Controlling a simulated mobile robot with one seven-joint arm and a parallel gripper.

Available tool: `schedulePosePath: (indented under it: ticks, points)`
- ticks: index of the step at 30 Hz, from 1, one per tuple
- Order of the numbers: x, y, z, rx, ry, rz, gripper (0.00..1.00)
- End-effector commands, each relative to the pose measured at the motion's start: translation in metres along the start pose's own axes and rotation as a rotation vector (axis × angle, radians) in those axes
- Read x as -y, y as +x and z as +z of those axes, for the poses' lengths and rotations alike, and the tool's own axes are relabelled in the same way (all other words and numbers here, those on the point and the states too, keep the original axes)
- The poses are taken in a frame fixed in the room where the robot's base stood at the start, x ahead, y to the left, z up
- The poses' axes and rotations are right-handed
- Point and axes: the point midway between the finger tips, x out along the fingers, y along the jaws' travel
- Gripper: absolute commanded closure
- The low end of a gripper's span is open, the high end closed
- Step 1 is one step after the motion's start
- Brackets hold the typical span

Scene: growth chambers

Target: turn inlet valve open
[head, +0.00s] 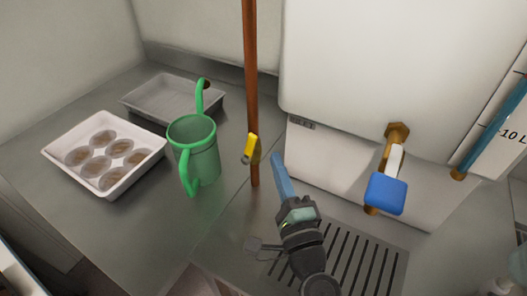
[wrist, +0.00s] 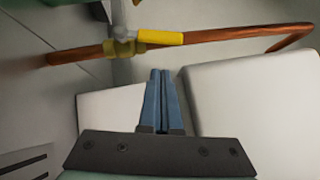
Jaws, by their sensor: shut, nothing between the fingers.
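A valve with a yellow lever (head: 251,148) sits low on the upright copper pipe (head: 250,70); no label shows to name it as the inlet valve. In the wrist view its brass body (wrist: 122,47) is on the pipe, and the yellow lever (wrist: 160,38) lies nearly along the pipe. My gripper (head: 276,157) is just right of the lever in the head view. Its blue fingers (wrist: 160,74) are shut with nothing between them. In the wrist view the tips point at the lever, with a visible gap between.
A white tank (head: 340,60) with a blue-handled tap (head: 386,193) stands at right, over a slotted drain (head: 350,262). A green jug (head: 196,150), a white tray (head: 70,152) of round dishes and an empty grey tray (head: 170,98) stand left of the pipe.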

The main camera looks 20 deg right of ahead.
Motion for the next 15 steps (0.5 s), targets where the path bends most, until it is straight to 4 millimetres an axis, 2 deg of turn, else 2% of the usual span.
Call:
schedulePosePath:
  ticks: [1, 6, 15]
  points:
    - [0.002, 0.006, 0.009, 0.006, 0.002, 0.003, 1.0]
    - [0.001, 0.018, 0.021, 0.003, 0.001, 0.002, 1.0]
    - [-0.001, 0.021, 0.024, 0.002, 0.0, 0.002, 1.0]
